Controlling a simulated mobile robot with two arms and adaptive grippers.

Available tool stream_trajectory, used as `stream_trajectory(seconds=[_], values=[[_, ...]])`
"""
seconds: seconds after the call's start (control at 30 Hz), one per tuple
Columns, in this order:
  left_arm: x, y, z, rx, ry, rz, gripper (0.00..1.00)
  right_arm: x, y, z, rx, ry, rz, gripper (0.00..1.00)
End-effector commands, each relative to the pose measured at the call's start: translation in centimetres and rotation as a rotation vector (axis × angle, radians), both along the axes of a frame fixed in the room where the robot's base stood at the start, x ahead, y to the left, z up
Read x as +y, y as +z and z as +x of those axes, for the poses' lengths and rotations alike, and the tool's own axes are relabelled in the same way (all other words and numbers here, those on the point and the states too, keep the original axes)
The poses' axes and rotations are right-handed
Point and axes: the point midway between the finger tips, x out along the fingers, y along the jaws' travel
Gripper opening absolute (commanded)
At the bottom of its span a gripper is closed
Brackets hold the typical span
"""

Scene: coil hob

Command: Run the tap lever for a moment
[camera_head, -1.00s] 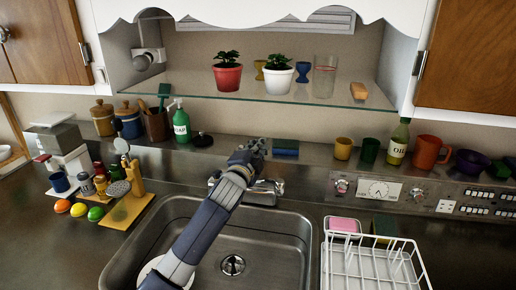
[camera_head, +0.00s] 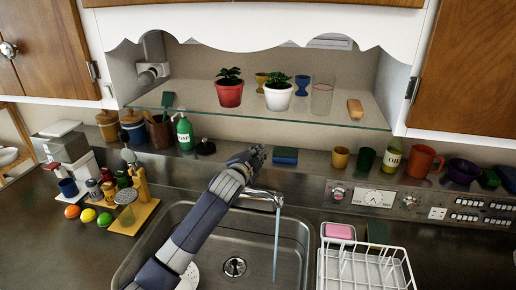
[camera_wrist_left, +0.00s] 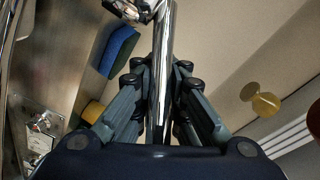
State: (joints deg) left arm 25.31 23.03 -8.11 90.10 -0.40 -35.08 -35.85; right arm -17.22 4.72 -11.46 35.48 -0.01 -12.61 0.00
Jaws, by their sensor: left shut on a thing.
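The chrome tap (camera_head: 264,196) stands at the back of the sink, and a stream of water (camera_head: 277,245) falls from its spout into the basin. My left gripper (camera_head: 257,153) is above the tap, at the end of the arm that crosses the sink from the lower left. In the left wrist view a chrome bar, the tap lever (camera_wrist_left: 162,60), runs between the fingers of my left gripper (camera_wrist_left: 163,75), which is shut on it. In the head view the gripper hides the lever. My right gripper is in neither view.
The steel sink (camera_head: 205,225) has a drain and a partly hidden white plate (camera_head: 190,277). A white dish rack (camera_head: 365,268) and pink sponge (camera_head: 339,231) are to its right. A glass shelf (camera_head: 200,100) with potted plants hangs above. A blue sponge (camera_head: 285,156) lies right of my gripper.

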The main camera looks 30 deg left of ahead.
Motion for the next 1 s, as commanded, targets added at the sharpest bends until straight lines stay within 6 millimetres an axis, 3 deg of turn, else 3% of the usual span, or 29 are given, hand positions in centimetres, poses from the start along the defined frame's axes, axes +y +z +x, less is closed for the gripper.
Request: stream_trajectory(seconds=[0.37,0.4,0.5,0.83,1.0], values=[[0.1,0.0,0.0,0.005,0.002,-0.009,0.00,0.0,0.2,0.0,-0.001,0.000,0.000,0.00],[0.1,0.0,0.0,0.005,0.002,-0.009,0.18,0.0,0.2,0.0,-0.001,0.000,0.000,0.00],[0.1,0.0,0.0,0.005,0.002,-0.009,0.35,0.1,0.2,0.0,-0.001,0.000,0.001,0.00],[0.0,0.0,-0.1,0.004,0.001,-0.008,0.35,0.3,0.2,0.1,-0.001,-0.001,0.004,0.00],[0.0,0.2,-1.2,0.005,0.001,-0.007,0.35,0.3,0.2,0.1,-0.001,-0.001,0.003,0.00]])
